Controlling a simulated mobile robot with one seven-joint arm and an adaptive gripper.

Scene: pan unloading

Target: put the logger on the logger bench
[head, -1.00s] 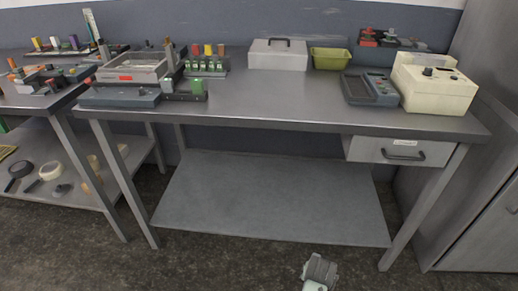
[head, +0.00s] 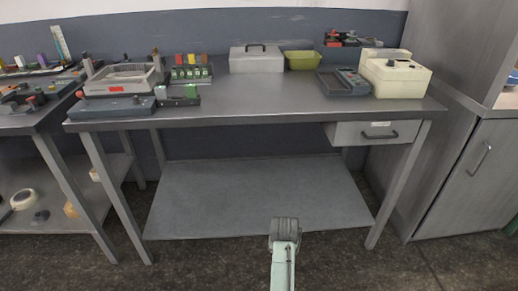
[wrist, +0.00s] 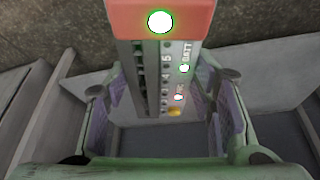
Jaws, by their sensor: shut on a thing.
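In the wrist view the logger (wrist: 150,65) is a dark, slim device with a red-orange end, a large white-green light, smaller lights and a "BATT" marking. My gripper (wrist: 164,88) is shut on it, with a finger pad on each side. The logger cannot be made out in the head view, where my pale green arm shows at the bottom centre. A grey metal bench (head: 250,108) stands ahead with a lower shelf. No readable label shows whether it is the logger bench.
On the bench stand a grey lidded box (head: 256,62), a green bin (head: 300,60), a keypad device (head: 343,82), a cream machine (head: 396,77) and a tray (head: 120,79). Its front middle is clear. A second bench (head: 30,120) is left, a grey cabinet (head: 470,170) right.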

